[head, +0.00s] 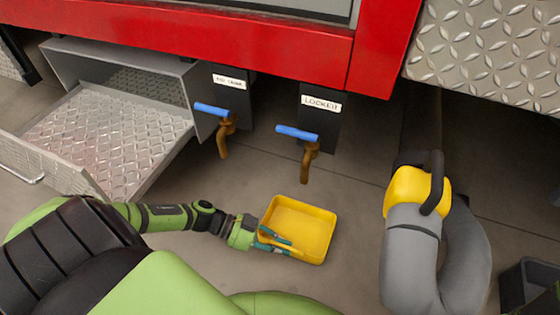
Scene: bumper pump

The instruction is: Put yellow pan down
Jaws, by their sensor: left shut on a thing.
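The yellow pan (306,223) is a shallow, open, rectangular tray and looks empty. It is low, over or on the grey floor below the two taps; I cannot tell whether it touches the floor. My left gripper (276,243) is shut on the pan's near left side, with its teal fingers at the rim. The gripper hides a small part of that side. My right gripper is not in view.
Two taps with blue handles, the left one (212,109) and the right one (297,133), hang under the red bumper (230,40). An open metal drawer (110,130) stands at left. A grey hose with a yellow fitting (404,190) stands right of the pan.

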